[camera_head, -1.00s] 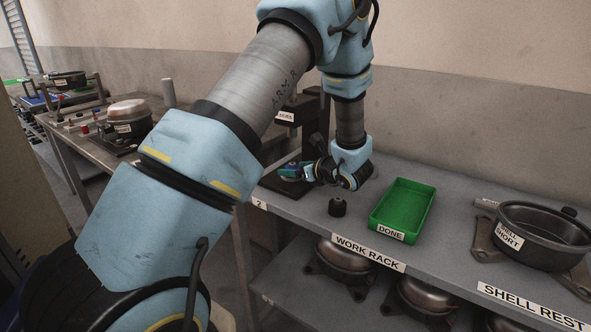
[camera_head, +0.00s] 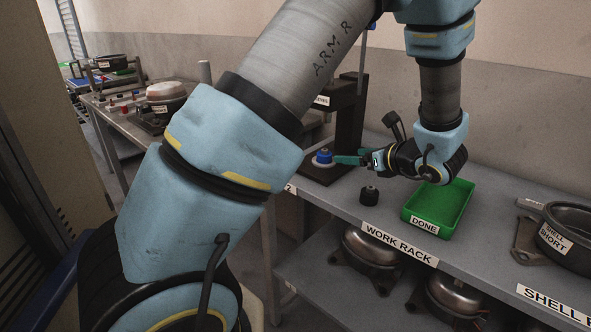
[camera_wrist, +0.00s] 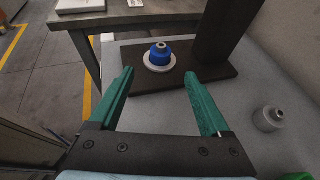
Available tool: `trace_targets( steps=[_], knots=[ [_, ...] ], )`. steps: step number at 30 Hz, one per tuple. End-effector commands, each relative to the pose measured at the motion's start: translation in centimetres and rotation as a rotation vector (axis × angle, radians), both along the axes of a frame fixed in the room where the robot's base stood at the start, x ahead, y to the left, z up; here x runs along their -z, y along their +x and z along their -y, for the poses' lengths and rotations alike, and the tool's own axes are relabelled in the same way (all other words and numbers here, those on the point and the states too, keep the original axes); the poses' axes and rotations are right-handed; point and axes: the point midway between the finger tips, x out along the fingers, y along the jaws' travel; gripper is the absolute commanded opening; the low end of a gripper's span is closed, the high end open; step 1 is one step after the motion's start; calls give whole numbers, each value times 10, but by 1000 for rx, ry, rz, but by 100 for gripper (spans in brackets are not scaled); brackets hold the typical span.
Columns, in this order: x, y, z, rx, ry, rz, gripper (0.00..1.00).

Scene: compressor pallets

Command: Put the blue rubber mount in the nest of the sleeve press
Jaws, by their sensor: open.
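The blue rubber mount (camera_head: 323,155) sits upright on the pale round nest (camera_wrist: 159,68) of the sleeve press (camera_head: 349,115). In the wrist view the blue mount (camera_wrist: 160,53) stands in the middle of that nest, with a metal stud on top. My gripper (camera_head: 352,160) is to the right of the mount. Its two green fingers, also in the wrist view (camera_wrist: 160,82), are wide apart with nothing between them. The mount lies beyond the fingertips, apart from them.
A green DONE tray (camera_head: 437,207) is to the right. A dark shell (camera_head: 568,236) sits at the far right. The press column rises behind the nest.

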Motion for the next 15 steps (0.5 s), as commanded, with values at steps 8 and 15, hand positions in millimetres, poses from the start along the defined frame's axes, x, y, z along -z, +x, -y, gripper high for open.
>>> trace_targets(
  steps=[8, 15],
  knots=[
    [11, -18, -136, -539, -324, -135, 81],
    [21, -96, -235, -1418, -997, -92, 81]
  ],
)
